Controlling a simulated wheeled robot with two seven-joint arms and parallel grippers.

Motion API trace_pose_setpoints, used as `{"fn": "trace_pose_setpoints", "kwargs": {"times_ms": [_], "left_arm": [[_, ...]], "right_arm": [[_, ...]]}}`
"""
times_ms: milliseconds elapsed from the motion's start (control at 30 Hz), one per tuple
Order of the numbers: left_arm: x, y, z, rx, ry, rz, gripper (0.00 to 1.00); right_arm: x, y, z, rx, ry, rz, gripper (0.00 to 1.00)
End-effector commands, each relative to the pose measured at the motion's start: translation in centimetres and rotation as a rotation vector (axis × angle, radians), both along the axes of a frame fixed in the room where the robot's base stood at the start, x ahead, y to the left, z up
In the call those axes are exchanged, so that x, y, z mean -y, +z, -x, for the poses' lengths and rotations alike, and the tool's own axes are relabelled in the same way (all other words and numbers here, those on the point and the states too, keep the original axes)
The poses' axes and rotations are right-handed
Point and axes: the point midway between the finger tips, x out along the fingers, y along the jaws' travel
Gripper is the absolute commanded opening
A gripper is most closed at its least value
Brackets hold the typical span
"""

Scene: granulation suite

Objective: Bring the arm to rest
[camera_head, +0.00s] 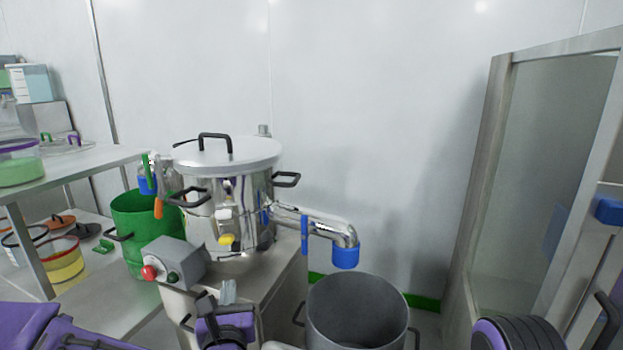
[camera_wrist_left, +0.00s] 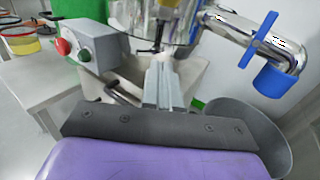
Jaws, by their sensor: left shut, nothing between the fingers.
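My left gripper (camera_head: 228,291) is low in the head view, in front of the steel stand that carries the granulator pot (camera_head: 230,190). Its purple wrist is just below the fingers. In the left wrist view the two grey fingers (camera_wrist_left: 163,80) are together with nothing between them, pointing toward the stand and pot. My right gripper is not in view.
A control box (camera_head: 175,262) with red and green knobs sits beside the pot. A steel outlet pipe with a blue end (camera_head: 345,257) hangs above a grey bin (camera_head: 358,310). A green bin (camera_head: 140,225) and shelves are left. A glazed cabinet (camera_head: 545,180) stands right.

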Motion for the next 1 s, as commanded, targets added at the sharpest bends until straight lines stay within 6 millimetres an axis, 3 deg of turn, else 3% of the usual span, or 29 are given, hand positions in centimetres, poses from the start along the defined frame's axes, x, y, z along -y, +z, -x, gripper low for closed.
{"fn": "trace_pose_setpoints", "kwargs": {"times_ms": [400, 467, 533, 567, 700, 767, 800, 900, 1000], "left_arm": [[0.1, 0.0, 0.6, -0.004, -0.001, -0.025, 0.0], [0.4, 0.0, 0.5, -0.024, -0.017, -0.111, 0.0], [1.3, -0.7, 0.6, -0.087, -0.071, -0.325, 0.0], [1.6, -1.9, 0.8, -0.136, -0.105, -0.458, 0.0], [2.4, -13.5, 4.9, -0.435, -0.406, -1.185, 0.0], [1.8, -18.3, 7.6, -0.536, -0.551, -1.418, 0.0], [1.1, -21.4, 9.7, -0.595, -0.655, -1.557, 0.0], [-1.4, -27.6, 15.2, -0.717, -0.915, -1.842, 0.0], [-4.4, -31.8, 20.4, -0.806, -1.151, -2.029, 0.0]], "right_arm": [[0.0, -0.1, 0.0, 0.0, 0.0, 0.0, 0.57], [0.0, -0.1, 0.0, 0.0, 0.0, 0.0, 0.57], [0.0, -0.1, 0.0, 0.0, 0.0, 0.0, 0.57], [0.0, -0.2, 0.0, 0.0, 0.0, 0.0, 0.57], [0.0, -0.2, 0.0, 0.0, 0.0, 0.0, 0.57], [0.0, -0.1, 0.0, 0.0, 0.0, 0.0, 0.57], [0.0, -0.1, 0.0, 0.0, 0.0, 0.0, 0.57], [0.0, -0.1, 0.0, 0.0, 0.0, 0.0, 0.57], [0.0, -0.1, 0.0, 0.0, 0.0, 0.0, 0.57]]}}
